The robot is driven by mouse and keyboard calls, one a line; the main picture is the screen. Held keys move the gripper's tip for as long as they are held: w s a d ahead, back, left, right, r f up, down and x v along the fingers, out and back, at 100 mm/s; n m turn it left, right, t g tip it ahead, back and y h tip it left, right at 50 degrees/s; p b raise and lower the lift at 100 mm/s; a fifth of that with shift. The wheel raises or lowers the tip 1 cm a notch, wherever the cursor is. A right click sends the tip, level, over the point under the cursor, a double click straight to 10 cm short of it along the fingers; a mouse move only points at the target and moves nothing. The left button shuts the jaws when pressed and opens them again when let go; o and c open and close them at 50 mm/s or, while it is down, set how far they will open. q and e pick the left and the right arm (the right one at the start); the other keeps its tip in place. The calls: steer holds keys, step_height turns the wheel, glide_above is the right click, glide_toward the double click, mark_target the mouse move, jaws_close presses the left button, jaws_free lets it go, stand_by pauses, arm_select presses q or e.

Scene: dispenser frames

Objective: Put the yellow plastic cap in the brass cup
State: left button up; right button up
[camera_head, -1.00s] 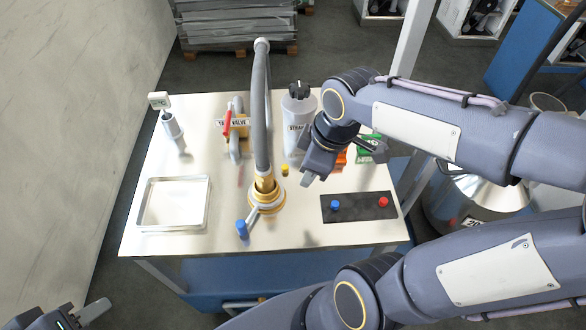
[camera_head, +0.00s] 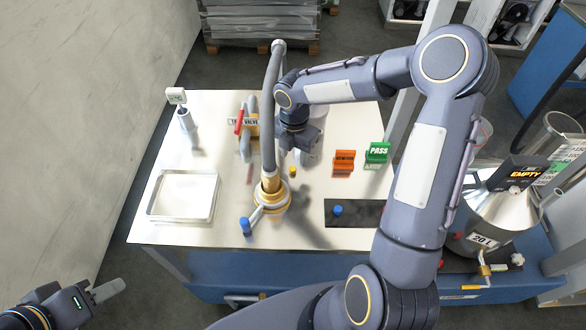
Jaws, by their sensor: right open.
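The small yellow cap (camera_head: 292,171) lies on the white tabletop, just right of the grey upright pipe. A brass-coloured cup-like part (camera_head: 270,184) sits at the foot of that pipe, on a round brass and pale base; whether it is the brass cup I cannot tell. My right gripper (camera_head: 297,150) is open above and behind the yellow cap, pointing down, its fingers partly lost against the grey bottle. My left gripper (camera_head: 108,290) is off the table at the lower left; its jaw opening is unclear.
The grey pipe (camera_head: 268,110) stands tall close left of my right gripper. A bottle (camera_head: 314,150) is mostly hidden behind it. Orange (camera_head: 344,162) and green PASS (camera_head: 377,153) blocks stand right.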

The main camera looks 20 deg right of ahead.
mark_target(293, 168)
steer(key=f, duration=0.4)
steer(key=shift+s+a+f+p, duration=0.1)
steer(key=shift+a+f+p, duration=0.15)
steer(key=shift+f+p, duration=0.15)
steer(key=shift+r, duration=0.1)
jaws_close()
